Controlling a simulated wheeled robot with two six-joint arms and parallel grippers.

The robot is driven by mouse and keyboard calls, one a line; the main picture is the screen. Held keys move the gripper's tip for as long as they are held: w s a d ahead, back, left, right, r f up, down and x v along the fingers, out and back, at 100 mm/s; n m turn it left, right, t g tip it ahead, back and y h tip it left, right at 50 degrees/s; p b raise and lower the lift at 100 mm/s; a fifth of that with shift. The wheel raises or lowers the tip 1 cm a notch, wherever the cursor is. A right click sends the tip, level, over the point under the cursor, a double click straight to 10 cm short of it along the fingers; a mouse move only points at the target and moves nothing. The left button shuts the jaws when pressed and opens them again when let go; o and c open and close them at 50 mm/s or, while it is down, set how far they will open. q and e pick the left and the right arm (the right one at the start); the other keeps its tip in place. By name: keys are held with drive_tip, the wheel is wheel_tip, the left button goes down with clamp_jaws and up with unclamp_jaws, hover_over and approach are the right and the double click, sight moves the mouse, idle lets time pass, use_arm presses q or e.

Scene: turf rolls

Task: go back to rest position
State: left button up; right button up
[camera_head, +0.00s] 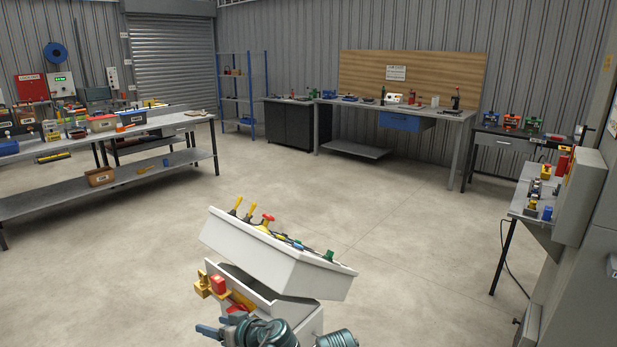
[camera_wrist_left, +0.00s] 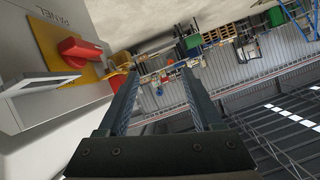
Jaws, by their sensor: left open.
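My left gripper (camera_head: 212,331) is at the bottom of the head view, low in front of a white control console (camera_head: 265,262). In the left wrist view its two dark fingers (camera_wrist_left: 158,70) are spread apart with nothing between them. A red rotary switch (camera_wrist_left: 78,48) on a yellow plate is to the left of the fingers and apart from them. The red switch also shows in the head view (camera_head: 218,284), on the console front beside a yellow part (camera_head: 203,284). My right gripper is not in view.
The console's sloped top carries levers and a red button (camera_head: 267,218). A long grey bench (camera_head: 110,180) stands at left, a workbench (camera_head: 440,115) at the back, a smaller table (camera_head: 520,205) and grey cabinet (camera_head: 580,197) at right. The concrete floor between is clear.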

use_arm(q)
drive_tip(key=s+d+f+m+g+h+p, duration=0.2)
drive_tip(key=s+d+m+h, duration=0.3)
drive_tip(key=d, duration=0.4)
drive_tip(key=s+d+f+m+g+h+p, duration=0.3)
drive_tip(key=s+d+m+g+h+p, duration=0.1)
drive_tip(key=s+d, duration=0.4)
drive_tip(key=shift+d+f+m+g+h, duration=0.25)
drive_tip(key=shift+d+m+g+h, duration=0.2)
drive_tip(key=shift+m+g, duration=0.55)
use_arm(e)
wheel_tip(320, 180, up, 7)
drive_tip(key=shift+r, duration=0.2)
use_arm(q)
drive_tip(key=shift+w+t, duration=0.1)
drive_tip(key=shift+t, duration=0.2)
